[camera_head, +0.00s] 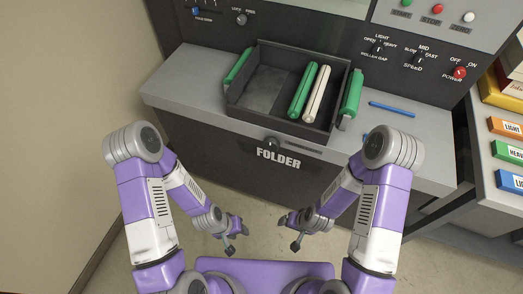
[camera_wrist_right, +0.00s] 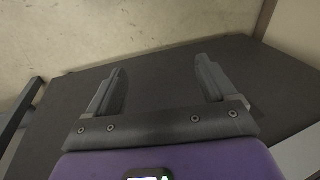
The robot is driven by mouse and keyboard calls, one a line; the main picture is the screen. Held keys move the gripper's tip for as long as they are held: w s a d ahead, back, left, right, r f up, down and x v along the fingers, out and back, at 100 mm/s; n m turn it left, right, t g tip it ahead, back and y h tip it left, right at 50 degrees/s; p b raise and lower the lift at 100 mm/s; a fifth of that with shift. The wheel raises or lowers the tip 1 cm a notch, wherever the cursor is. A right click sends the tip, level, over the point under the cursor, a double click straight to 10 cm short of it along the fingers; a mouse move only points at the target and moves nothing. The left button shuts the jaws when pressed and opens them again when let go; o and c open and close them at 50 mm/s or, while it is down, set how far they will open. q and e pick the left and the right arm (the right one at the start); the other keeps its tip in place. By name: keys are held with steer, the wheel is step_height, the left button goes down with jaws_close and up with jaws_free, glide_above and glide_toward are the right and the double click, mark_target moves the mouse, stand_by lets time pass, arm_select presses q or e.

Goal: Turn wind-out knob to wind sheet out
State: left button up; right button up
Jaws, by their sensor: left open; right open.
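The machine front has several knobs, and I cannot tell from the small labels which one is the wind-out knob. A blue-marked knob (camera_head: 196,11) and a dark lock/feed knob (camera_head: 241,19) are at the upper left of the panel. A small dark knob (camera_head: 272,143) is on the front face above the FOLDER lettering. My left gripper (camera_head: 237,238) is open and empty, low in front of the machine. My right gripper (camera_head: 289,232) is open and empty beside it. In the right wrist view, the right gripper's jaws (camera_wrist_right: 160,88) are apart with nothing between them.
A dark tray (camera_head: 262,124) with green and cream rolls stands on the grey worktop (camera_head: 190,80). Blue pens (camera_head: 392,108) lie on its right. Roller-gap, speed and red power knobs (camera_head: 459,72) are on the upper right panel. Labelled boxes (camera_head: 507,128) stand far right. The floor before the machine is clear.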

steer(key=shift+o, duration=0.7)
steer(key=w+f+t+h+b, duration=0.2)
steer(key=w+f+t+b, duration=0.1)
steer(key=w, duration=0.4)
steer(key=shift+w+a+f+b, duration=0.25)
steer(key=shift+w+f+b, duration=0.05)
steer(key=shift+f, duration=0.05)
steer(key=m+t+h+b, duration=0.1)
steer(key=t+h+b, duration=0.6)
steer(key=t+b, duration=0.45)
glide_toward(270, 147)
steer(key=x, duration=0.3)
steer(key=shift+t, duration=0.45)
steer(key=x, duration=0.6)
steer(key=shift+w+d+f+b, duration=0.1)
steer(key=shift+w+f+b, duration=0.05)
steer(key=shift+f+b, duration=0.15)
steer(key=c, duration=1)
